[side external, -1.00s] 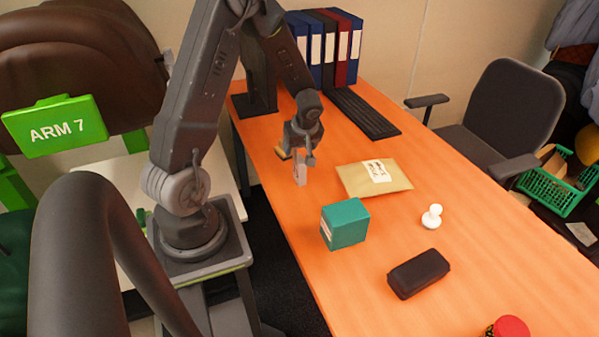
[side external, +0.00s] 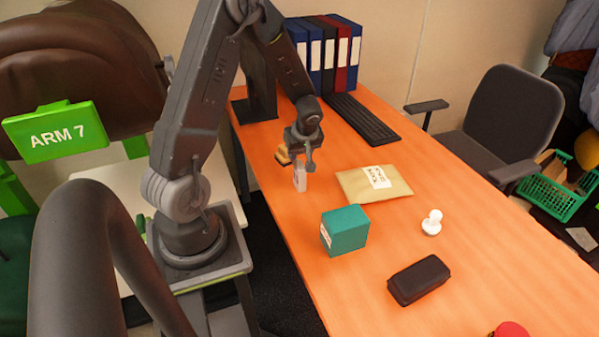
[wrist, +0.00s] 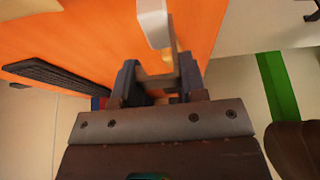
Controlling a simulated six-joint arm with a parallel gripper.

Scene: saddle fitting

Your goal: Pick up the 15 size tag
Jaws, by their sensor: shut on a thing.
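A small pale grey-white tag (side external: 300,181) hangs upright below my gripper (side external: 301,163) in the side view. My gripper is shut on it near its top. In the wrist view the pale tag (wrist: 153,24) sticks out past the fingers of my gripper (wrist: 158,72). Its number cannot be read in either view. The side view does not show clearly whether its lower end touches the table.
A tan piece (side external: 282,157) shows just behind my gripper. A padded envelope (side external: 400,187), a teal box (side external: 345,229), a white knobbed stamp (side external: 432,222) and a black case (side external: 418,280) lie to the right and nearer. A keyboard (side external: 362,118) and binders (side external: 328,55) stand behind.

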